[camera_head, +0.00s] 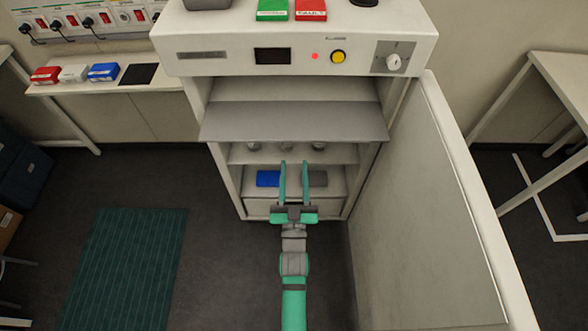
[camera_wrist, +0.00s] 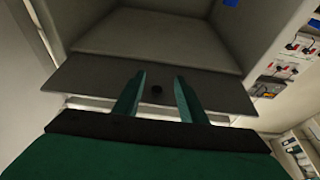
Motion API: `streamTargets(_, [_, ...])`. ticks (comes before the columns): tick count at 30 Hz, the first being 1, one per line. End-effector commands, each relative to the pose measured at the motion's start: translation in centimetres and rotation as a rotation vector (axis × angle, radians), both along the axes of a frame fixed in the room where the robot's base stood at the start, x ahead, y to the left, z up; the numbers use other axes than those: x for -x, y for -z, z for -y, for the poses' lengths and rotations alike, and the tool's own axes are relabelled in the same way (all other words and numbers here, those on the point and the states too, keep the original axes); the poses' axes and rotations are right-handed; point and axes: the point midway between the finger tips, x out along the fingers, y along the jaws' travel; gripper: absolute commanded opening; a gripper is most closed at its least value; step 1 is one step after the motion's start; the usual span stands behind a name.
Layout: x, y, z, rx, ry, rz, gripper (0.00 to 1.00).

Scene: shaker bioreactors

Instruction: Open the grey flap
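The grey flap (camera_head: 293,122) is a wide plain panel at the front of the white cabinet, below the upper opening. It seems to jut out from the cabinet; its exact tilt is hard to tell. My gripper (camera_head: 294,164) is open and empty, in front of the cabinet and below the flap in the head view. Contact with the flap cannot be told.
A large white door (camera_head: 425,215) stands swung open on the right. The control panel (camera_head: 300,56) is above.

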Motion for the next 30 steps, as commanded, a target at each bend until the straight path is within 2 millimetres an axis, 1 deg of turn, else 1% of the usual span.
streamTargets(7, [0.1,0.0,0.0,0.000,0.000,0.000,0.38])
streamTargets(11, [0.9,0.4,0.0,0.000,0.000,-0.002,0.38])
streamTargets(14, [2.2,0.9,0.0,0.000,0.000,-0.003,0.38])
streamTargets(21, [6.4,2.4,0.0,0.000,0.000,-0.005,0.38])
streamTargets(24, [7.9,2.9,0.0,0.000,0.000,-0.004,0.38])
streamTargets(27, [9.1,3.3,0.0,0.000,0.000,-0.003,0.38])
streamTargets(30, [9.8,3.5,0.0,0.000,0.000,0.000,0.38])
